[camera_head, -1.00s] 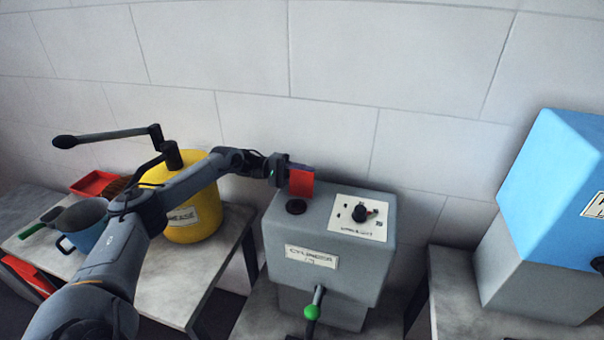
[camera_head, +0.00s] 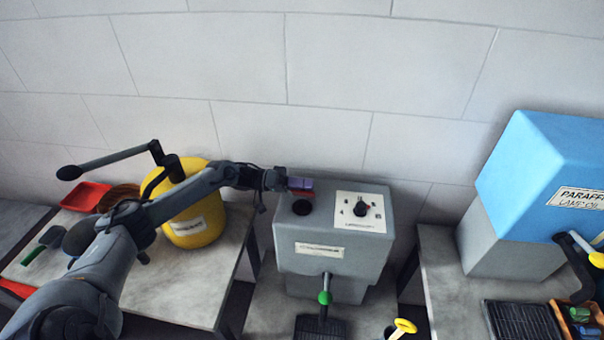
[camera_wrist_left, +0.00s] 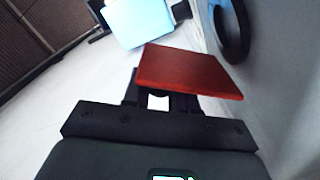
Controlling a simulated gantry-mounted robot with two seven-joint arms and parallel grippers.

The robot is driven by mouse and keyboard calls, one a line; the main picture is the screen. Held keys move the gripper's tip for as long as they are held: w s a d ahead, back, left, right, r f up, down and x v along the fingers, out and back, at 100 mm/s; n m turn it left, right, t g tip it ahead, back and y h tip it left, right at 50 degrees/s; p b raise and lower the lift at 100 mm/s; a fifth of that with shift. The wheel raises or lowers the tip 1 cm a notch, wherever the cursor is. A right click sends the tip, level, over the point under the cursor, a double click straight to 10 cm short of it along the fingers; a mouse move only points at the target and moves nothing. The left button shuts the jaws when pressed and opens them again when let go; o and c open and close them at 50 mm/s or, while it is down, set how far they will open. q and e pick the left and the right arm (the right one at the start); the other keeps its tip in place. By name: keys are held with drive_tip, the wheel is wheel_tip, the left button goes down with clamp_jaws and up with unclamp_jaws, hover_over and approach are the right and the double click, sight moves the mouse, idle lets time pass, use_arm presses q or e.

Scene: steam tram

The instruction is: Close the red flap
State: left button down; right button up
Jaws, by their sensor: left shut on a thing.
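The red flap (camera_head: 302,193) is on top of the grey machine box (camera_head: 330,258), just behind a round dark opening (camera_head: 302,207). In the head view only a narrow red strip shows, below a purplish face. My left gripper (camera_head: 285,180) reaches it from the left and is shut on it. In the left wrist view the red flap (camera_wrist_left: 188,72) shows as a flat plate over the fingertips, which it partly hides. The dark ring of the opening (camera_wrist_left: 234,30) is at its upper right. My right gripper is not in view.
A dial plate (camera_head: 361,212) is right of the opening. A lever with a green knob (camera_head: 324,298) is on the box front. A yellow can (camera_head: 193,222) stands left, under my left arm. A blue container (camera_head: 535,180) stands right. The wall is close behind.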

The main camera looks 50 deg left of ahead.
use_arm(q)
drive_tip(key=m, duration=0.1)
drive_tip(key=s+d+m+p, duration=0.1)
drive_tip(key=m, duration=0.1)
drive_tip(key=shift+f, duration=0.15)
drive_tip(key=m, duration=0.1)
drive_tip(key=s+m+p, duration=0.1)
drive_tip(key=shift+d+f+m, duration=0.3)
drive_tip(key=shift+d+f, duration=0.1)
drive_tip(key=shift+s+d+f+m+b, duration=0.2)
drive_tip(key=shift+f+m, duration=0.2)
drive_tip(key=shift+m, duration=0.55)
drive_tip(key=shift+s+d+f+m+b, duration=0.1)
drive_tip(key=shift+s+d+f+m, duration=0.2)
drive_tip(key=shift+m, duration=0.7)
drive_tip(key=shift+s+d+f+m+b, duration=0.1)
drive_tip(key=shift+f+m, duration=0.35)
drive_tip(key=shift+m, duration=0.5)
drive_tip(key=c, duration=0.9)
unclamp_jaws()
drive_tip(key=shift+f, duration=0.1)
drive_tip(key=shift+c, duration=0.2)
